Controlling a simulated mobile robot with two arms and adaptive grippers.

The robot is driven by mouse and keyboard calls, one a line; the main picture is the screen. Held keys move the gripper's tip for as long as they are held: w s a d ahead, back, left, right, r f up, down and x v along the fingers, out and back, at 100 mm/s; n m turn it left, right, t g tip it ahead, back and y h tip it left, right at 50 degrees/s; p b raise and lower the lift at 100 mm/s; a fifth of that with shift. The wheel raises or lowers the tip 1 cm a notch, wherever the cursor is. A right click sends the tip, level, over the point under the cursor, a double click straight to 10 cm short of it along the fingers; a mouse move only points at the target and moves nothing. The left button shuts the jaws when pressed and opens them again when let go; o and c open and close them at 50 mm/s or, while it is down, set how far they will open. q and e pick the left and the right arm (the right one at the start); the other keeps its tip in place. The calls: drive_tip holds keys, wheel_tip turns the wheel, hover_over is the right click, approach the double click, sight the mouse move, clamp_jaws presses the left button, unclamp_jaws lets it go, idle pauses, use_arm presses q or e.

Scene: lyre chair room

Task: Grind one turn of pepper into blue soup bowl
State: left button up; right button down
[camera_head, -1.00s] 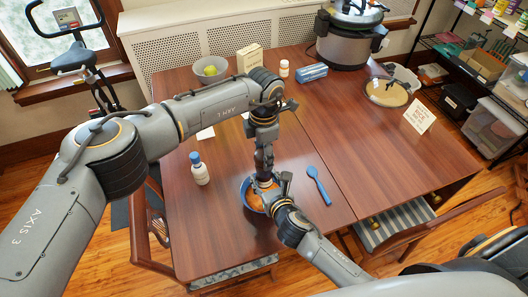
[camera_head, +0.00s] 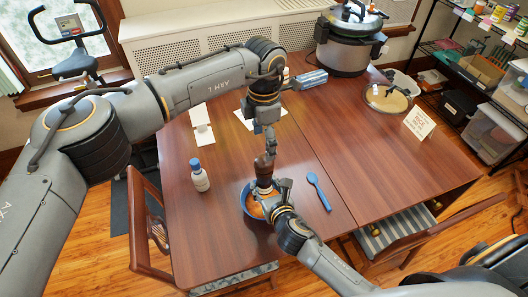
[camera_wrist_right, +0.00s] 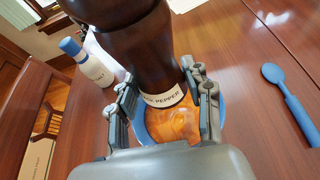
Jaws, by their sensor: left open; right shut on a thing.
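The dark brown pepper mill (camera_head: 264,174), labelled for pepper, stands roughly upright over the blue soup bowl (camera_head: 246,205), which holds orange soup. My right gripper (camera_head: 272,190) is shut on the lower part of the mill. The right wrist view shows the mill (camera_wrist_right: 140,45) large between the fingers, with the blue bowl rim (camera_wrist_right: 139,130) and soup behind it. The right fingers partly hide the bowl. My left gripper (camera_head: 268,148) is open, pointing down just above the mill's top. I cannot tell if it touches the mill.
A white salt bottle with a blue cap (camera_head: 199,176) stands left of the bowl. A blue spoon (camera_head: 318,190) lies to the right. A pressure cooker (camera_head: 348,45), a round tray (camera_head: 388,98) and a sign card (camera_head: 419,123) are farther back. The table's right half is mostly clear.

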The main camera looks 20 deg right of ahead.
sight(264, 159)
use_arm(q)
wheel_tip(264, 159, up, 4)
drive_tip(key=shift+f, duration=0.1)
idle(1.4)
wheel_tip(264, 159, down, 12)
drive_tip(key=n, duration=1.8)
drive_tip(key=shift+r, duration=0.2)
drive_tip(key=c, duration=1.2)
